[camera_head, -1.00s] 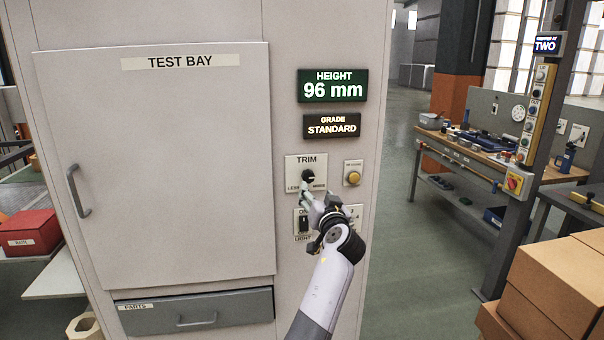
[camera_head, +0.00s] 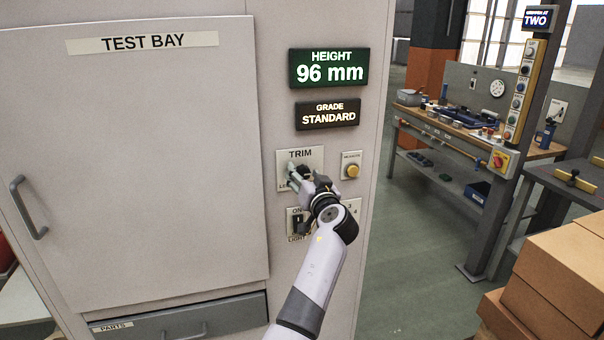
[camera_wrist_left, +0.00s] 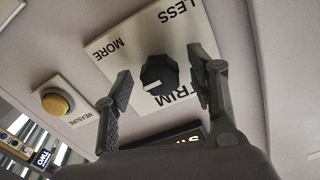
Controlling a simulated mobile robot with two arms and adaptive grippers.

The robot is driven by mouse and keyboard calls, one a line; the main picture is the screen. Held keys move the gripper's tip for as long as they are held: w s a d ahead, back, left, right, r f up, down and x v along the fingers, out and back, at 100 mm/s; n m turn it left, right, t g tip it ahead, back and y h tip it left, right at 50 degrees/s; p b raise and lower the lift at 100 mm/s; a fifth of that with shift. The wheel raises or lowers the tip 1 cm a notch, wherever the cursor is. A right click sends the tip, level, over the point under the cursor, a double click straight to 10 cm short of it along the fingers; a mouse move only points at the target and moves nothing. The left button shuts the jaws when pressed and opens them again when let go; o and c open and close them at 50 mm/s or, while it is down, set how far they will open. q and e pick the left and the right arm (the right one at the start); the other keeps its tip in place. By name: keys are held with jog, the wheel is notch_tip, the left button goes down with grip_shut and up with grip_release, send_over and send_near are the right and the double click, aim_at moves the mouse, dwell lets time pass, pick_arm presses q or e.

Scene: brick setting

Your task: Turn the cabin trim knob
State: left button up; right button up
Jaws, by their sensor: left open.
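The trim knob (camera_wrist_left: 158,75) is black with a white pointer mark, on a white plate (camera_wrist_left: 110,35) lettered TRIM, LESS and MORE. In the left wrist view my left gripper (camera_wrist_left: 163,87) is open, with one finger on each side of the knob and a gap on both sides. In the head view the TRIM plate (camera_head: 313,158) is on the cabinet front, and my left gripper (camera_head: 296,174) is in front of it, hiding most of the knob. My right gripper is in neither view.
A yellow MEASURE button (camera_head: 352,171) sits right of the plate, and a light switch (camera_head: 298,222) is below it. Displays above read HEIGHT 96 mm (camera_head: 329,68) and GRADE STANDARD (camera_head: 328,115). Cardboard boxes (camera_head: 560,270) stand at the lower right.

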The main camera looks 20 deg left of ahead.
pick_arm(q)
jog(key=shift+d, duration=0.1)
jog(key=shift+c, duration=1)
jog(key=c, duration=0.9)
jog(key=shift+c, duration=0.2)
jog(key=shift+m, duration=0.3)
